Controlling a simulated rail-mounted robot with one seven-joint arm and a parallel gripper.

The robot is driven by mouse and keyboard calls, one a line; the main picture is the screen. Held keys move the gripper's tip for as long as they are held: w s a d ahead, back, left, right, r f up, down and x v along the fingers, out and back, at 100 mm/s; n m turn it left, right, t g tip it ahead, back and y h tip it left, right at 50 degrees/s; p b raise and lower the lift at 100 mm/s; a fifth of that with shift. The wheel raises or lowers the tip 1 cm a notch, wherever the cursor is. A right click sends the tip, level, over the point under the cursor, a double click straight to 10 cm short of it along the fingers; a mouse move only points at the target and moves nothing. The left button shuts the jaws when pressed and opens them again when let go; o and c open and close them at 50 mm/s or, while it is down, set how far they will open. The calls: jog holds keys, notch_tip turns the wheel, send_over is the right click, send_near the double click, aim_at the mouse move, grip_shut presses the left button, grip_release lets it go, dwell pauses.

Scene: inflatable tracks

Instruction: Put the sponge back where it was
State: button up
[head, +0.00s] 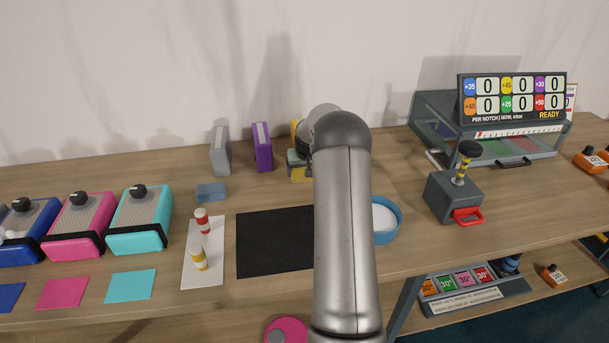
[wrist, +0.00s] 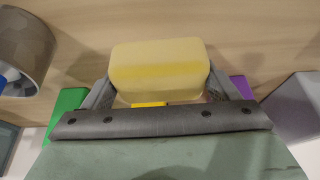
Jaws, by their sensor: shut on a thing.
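The sponge (wrist: 160,68) is a pale yellow block with rounded edges. In the wrist view it sits between the two grey fingers of my gripper (wrist: 160,88), which is shut on it. Bare wooden table top lies behind it; I cannot tell whether the sponge touches the wood. In the head view my gripper (head: 298,158) is near the back of the table, just right of the purple box, and my arm hides much of it. A little yellow shows at its lower end, too small to make out clearly.
A grey box (head: 220,151) and a purple box (head: 262,147) stand left of my gripper. A flat blue block (head: 211,192), a black mat (head: 270,258) and a blue round dish (head: 393,235) lie nearer. A grey lever box (head: 453,200) stands right, with free wood between.

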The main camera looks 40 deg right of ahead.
aim_at(304, 178)
jog(key=shift+w+d+f, duration=0.15)
jog(key=shift+d+f, duration=0.1)
jog(key=shift+f, duration=0.1)
jog(key=shift+f+p, duration=0.35)
jog(key=shift+f, duration=1.1)
jog(key=shift+f, duration=0.1)
jog(key=shift+f, duration=0.15)
jog(key=o, duration=0.9)
jog(key=shift+a, duration=0.1)
jog(key=shift+r, duration=0.25)
